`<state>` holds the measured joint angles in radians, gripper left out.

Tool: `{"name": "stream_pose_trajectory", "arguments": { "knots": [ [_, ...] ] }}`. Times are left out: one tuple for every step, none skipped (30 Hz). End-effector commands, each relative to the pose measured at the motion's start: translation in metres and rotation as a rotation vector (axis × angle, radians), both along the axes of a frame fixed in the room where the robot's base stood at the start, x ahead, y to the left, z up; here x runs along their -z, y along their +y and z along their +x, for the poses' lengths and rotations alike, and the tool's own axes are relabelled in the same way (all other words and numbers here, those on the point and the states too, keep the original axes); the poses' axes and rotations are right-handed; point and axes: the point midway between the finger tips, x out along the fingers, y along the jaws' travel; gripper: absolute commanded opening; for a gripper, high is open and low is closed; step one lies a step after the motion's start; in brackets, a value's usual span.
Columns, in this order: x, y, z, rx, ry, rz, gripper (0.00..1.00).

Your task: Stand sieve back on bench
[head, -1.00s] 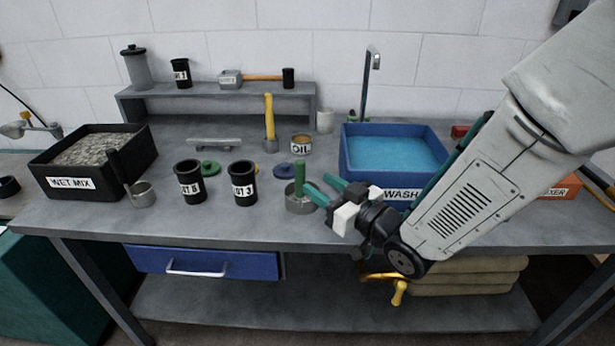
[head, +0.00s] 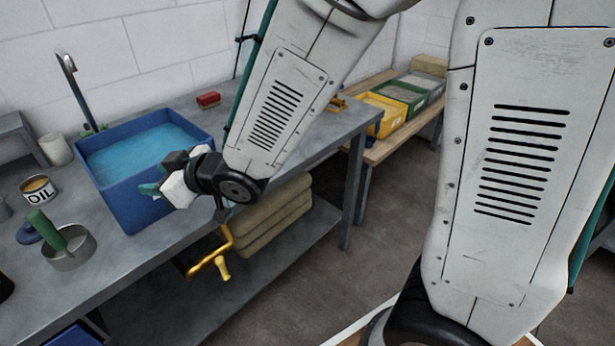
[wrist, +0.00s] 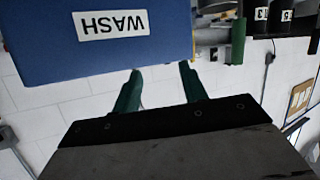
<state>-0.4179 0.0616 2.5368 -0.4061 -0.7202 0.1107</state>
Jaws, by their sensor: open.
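A shallow round metal pan, which looks like the sieve (head: 70,258), sits on the bench (head: 105,275) left of the blue WASH tub, with a green upright handle (head: 45,230) rising from it. I cannot tell whether the handle is part of it. My gripper (head: 150,190) is in front of the WASH tub (head: 150,205), to the right of the sieve and apart from it. In the wrist view its green fingers (wrist: 160,70) are spread, with nothing between them. There the green handle (wrist: 238,42) shows upside down beside the tub; the pan is hard to make out.
An OIL tin (head: 40,189) and a blue disc (head: 30,233) lie near the sieve. A white cup (head: 56,149) and a tap (head: 70,75) stand behind. A yellow crank (head: 215,258) hangs below the bench front. Crates (head: 388,115) stand on a side bench at the right.

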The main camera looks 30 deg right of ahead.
Motion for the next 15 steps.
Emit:
{"name": "stream_pose_trajectory", "arguments": {
  "knots": [
    [-0.011,-0.029,0.005,0.082,0.035,-0.050,0.43],
    [-0.013,-0.046,0.005,0.129,0.067,-0.083,0.43],
    [-0.017,-0.069,0.004,0.191,0.113,-0.123,0.43],
    [-0.019,-0.086,0.001,0.238,0.152,-0.152,0.43],
    [-0.021,-0.103,-0.004,0.282,0.191,-0.178,0.43],
    [-0.025,-0.125,-0.012,0.340,0.245,-0.208,0.43],
    [-0.027,-0.141,-0.020,0.381,0.290,-0.229,0.43],
    [-0.030,-0.156,-0.029,0.422,0.335,-0.246,0.43],
    [-0.033,-0.174,-0.044,0.468,0.399,-0.267,0.43],
    [-0.035,-0.187,-0.056,0.503,0.449,-0.280,0.43],
    [-0.038,-0.199,-0.069,0.536,0.498,-0.291,0.43],
    [-0.041,-0.214,-0.089,0.576,0.568,-0.304,0.43],
    [-0.044,-0.223,-0.104,0.603,0.619,-0.310,0.43],
    [-0.046,-0.231,-0.120,0.625,0.671,-0.316,0.43],
    [-0.049,-0.240,-0.142,0.653,0.738,-0.321,0.43]
  ]
}}
